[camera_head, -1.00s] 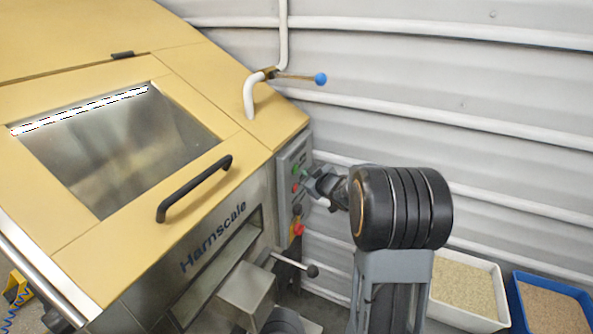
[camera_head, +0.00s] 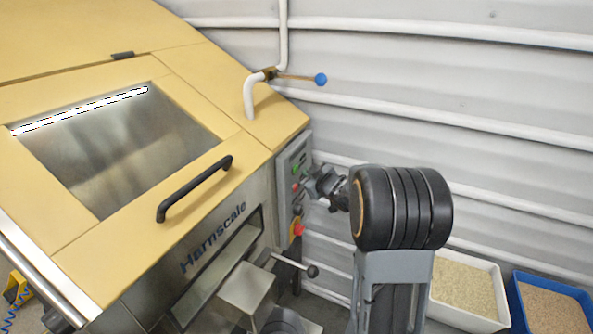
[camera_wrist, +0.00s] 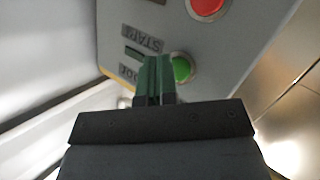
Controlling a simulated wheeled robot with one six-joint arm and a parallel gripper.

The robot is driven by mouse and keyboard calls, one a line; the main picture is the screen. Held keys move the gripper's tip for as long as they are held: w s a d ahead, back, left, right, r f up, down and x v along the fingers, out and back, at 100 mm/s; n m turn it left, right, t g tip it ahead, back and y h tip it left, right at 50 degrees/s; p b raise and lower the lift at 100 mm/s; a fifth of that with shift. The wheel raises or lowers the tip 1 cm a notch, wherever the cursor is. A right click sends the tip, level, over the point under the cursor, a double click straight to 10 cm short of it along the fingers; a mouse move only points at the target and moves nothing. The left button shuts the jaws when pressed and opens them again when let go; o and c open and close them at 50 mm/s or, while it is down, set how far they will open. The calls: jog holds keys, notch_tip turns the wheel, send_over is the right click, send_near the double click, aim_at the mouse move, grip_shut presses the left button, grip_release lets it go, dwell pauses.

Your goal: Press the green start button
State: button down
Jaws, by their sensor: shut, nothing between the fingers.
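The green start button (camera_head: 295,169) sits on the grey control panel (camera_head: 284,184) at the machine's right side. In the wrist view the round green button (camera_wrist: 181,69) shows just right of my fingertips, partly hidden behind them. In the head view my gripper (camera_head: 306,182) is close to the panel, slightly below and right of the button. I cannot tell whether the fingertips touch the panel.
A red button (camera_wrist: 207,4) is near the green one. Lower on the panel is a red and yellow knob (camera_head: 297,229). A black-knobbed lever (camera_head: 312,271) sticks out below. A blue-tipped valve lever (camera_head: 320,79) is above. White (camera_head: 440,312) and blue (camera_head: 517,297) bins stand at right.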

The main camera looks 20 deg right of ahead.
jog(key=shift+w+a, duration=0.15)
dwell(0.8)
jog(key=shift+w+a, duration=0.15)
